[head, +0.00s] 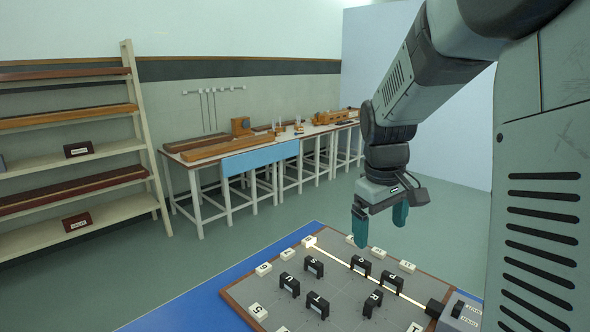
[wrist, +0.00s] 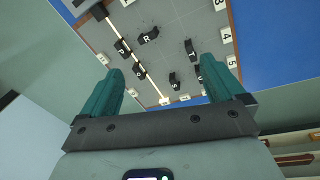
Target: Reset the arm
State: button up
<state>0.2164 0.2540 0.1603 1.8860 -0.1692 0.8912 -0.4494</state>
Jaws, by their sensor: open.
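My gripper (head: 380,222) hangs from my arm above the far part of a grey board (head: 337,293) with a brown rim. Its two teal fingers are spread apart with nothing between them. In the wrist view my gripper (wrist: 170,85) also shows open and empty, with the board (wrist: 180,20) beyond the fingertips. Several black lettered blocks stand on the board, among them P (head: 361,265), R (head: 372,303) and T (head: 318,305). My gripper is apart from all of them. Part of the board's near side is cut off by the head view's lower edge.
A bright beam (head: 345,263) crosses the board from a grey box (head: 460,312) at right. White labelled tiles (head: 263,268) line the rim. The board lies on a blue surface (head: 215,303). Wooden benches (head: 250,160) and shelves (head: 70,160) stand farther back. Air around my gripper looks clear.

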jog(key=s+a+r+m+t, duration=0.1)
jog(key=s+a+r, duration=0.1)
jog(key=s, duration=0.6)
jog(key=s+a+r+m+t, duration=0.1)
jog(key=s+r, duration=0.3)
jog(key=s, duration=0.4)
jog(key=s+a+r+m+t+y, duration=0.1)
jog(key=s+a+r+m+t, duration=0.1)
jog(key=s, duration=0.6)
jog(key=shift+a+r+m, duration=0.45)
jog(key=shift+r+m, duration=0.15)
